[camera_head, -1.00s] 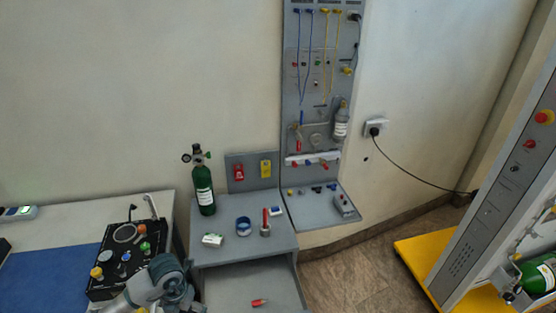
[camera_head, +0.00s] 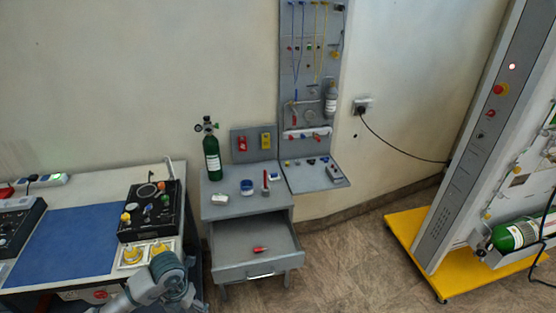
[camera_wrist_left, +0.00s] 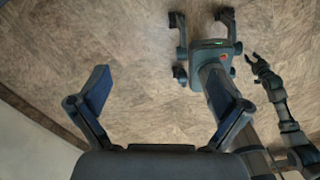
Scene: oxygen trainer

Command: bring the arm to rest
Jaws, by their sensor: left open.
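My left arm (camera_head: 160,283) shows in the head view at the bottom left, in front of the bench; its gripper is out of that frame. In the left wrist view my left gripper (camera_wrist_left: 163,98) has its two fingers spread wide apart. Nothing is between them, and bare floor lies beyond. A second arm of mine, with a small gripper (camera_wrist_left: 252,62) at its end, shows at the right of the wrist view. It is too small there to tell its jaw state. My wheeled base is beside it.
A bench with a blue mat (camera_head: 75,238) and a black control box (camera_head: 150,210) stands at the left. A grey cabinet (camera_head: 245,207) with an open drawer (camera_head: 275,250) carries a green cylinder (camera_head: 212,158). A yellow-based rack (camera_head: 410,235) stands right. Floor between is clear.

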